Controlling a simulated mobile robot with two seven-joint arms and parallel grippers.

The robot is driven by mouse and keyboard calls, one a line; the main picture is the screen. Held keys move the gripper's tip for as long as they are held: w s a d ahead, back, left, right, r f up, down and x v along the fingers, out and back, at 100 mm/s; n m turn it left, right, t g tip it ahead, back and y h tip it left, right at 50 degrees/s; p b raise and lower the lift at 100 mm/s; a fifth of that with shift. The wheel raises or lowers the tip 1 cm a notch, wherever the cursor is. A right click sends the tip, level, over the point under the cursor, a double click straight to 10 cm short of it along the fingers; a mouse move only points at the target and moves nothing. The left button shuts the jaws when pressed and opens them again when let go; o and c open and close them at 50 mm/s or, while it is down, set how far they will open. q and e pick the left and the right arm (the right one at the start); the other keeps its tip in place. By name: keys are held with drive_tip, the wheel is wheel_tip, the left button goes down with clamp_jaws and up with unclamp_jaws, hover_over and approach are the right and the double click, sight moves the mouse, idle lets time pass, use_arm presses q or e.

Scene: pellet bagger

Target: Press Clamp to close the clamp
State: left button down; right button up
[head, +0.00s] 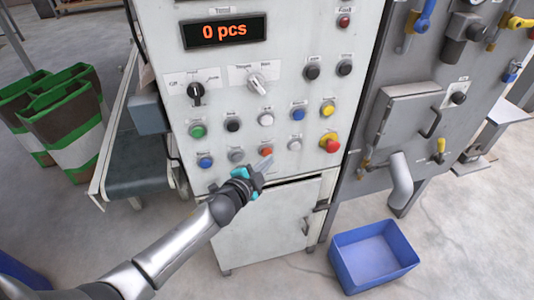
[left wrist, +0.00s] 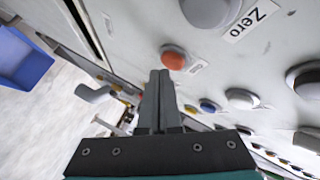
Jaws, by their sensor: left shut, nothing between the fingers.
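The grey control panel (head: 285,90) carries rows of coloured buttons; their small labels are too blurred for me to pick out Clamp. My left gripper (head: 264,166) is shut and empty, just below an orange-red button (head: 266,151) in the lower row. In the left wrist view, the closed fingertips (left wrist: 160,76) point up the picture, just below the orange-red button (left wrist: 174,59). I cannot tell whether they touch the panel. A grey button (left wrist: 210,10) beside it has a label reading Zero. The clamp itself is not identifiable. My right gripper is not in view.
A red mushroom button (head: 330,142) and a white button (head: 295,143) sit right of the gripper. A blue bin (head: 372,254) stands on the floor at lower right. A conveyor (head: 135,165) and green-white bags (head: 65,125) are at left.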

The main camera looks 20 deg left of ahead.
use_arm(q)
drive_tip(key=shift+w+a, duration=0.3)
drive_tip(key=shift+w, duration=0.05)
idle(0.7)
drive_tip(key=shift+s+d, duration=0.45)
drive_tip(key=shift+s, duration=0.15)
drive_tip(key=shift+s+d, duration=0.1)
drive_tip(key=s+d, duration=0.1)
drive_tip(key=s+d+p, duration=0.1)
drive_tip(key=s, duration=0.1)
drive_tip(key=s+d, duration=0.1)
drive_tip(key=shift+s+d, duration=0.1)
drive_tip(key=shift+s, duration=0.3)
idle(0.9)
